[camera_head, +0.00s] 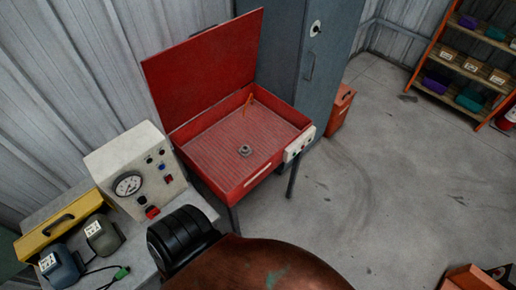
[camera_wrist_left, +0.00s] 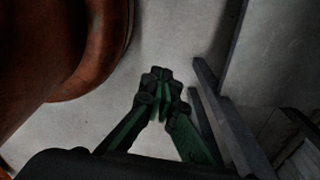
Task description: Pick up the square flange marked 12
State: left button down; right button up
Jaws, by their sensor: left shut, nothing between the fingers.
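A small grey metal part (camera_head: 245,151) with a raised round middle lies on the ribbed floor of an open red basin. It may be a flange, but it is too small to tell whether it is square, and no number 12 can be read on it. No other flange is clear in view. My left gripper (camera_wrist_left: 160,84) shows in the left wrist view with its dark green fingers together, empty, over grey floor. It is apart from the grey part, which does not show in that view. My right gripper is in neither view.
The red basin (camera_head: 262,178) stands on dark legs with its lid (camera_head: 205,70) raised. A pale gauge box (camera_head: 135,170) and a yellow case (camera_head: 60,222) sit on a bench at left. A blue-grey cabinet (camera_head: 310,60) stands behind. Floor at right is mostly clear.

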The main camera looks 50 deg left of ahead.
aim_at(244, 150)
jog(key=i, duration=1.3)
jog(key=u, duration=3.4)
